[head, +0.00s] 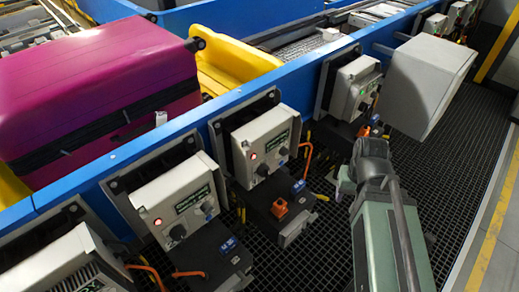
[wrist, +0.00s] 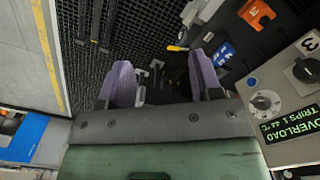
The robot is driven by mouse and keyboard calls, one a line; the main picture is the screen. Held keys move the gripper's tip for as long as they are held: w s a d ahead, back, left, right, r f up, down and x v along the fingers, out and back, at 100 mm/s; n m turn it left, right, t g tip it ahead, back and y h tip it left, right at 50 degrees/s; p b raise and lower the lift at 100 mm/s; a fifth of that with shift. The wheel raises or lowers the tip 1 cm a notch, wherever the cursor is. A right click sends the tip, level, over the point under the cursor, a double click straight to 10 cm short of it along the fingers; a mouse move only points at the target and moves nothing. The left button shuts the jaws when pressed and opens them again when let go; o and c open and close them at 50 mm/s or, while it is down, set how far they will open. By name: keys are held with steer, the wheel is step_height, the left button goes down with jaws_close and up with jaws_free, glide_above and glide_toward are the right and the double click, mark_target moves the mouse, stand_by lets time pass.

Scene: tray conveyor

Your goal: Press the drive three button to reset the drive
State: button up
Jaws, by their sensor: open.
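Several grey drive boxes line the blue conveyor side in the head view: one at the lower left (head: 180,205), one in the middle (head: 262,146) and one further right (head: 355,88). The lower-left and middle boxes show a lit red lamp, a dark display and knobs. In the wrist view, a drive box (wrist: 285,90) at the right has a display reading "OVERLOAD TRIPS", knobs and a small blue button (wrist: 252,82). My gripper (head: 346,184) is open and empty, right of the middle box and apart from it; its two pale purple fingers (wrist: 162,78) point over the floor grating.
Below the middle box is a dark unit with an orange switch (head: 280,208) and blue label. A large grey box (head: 428,85) stands behind my arm. A magenta suitcase (head: 100,85) sits in a yellow tray (head: 228,68). Open black grating (head: 330,240) lies around my arm.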

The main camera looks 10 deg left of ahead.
jaws_close()
stand_by(0.3)
steer(key=shift+f, duration=0.1)
stand_by(1.4)
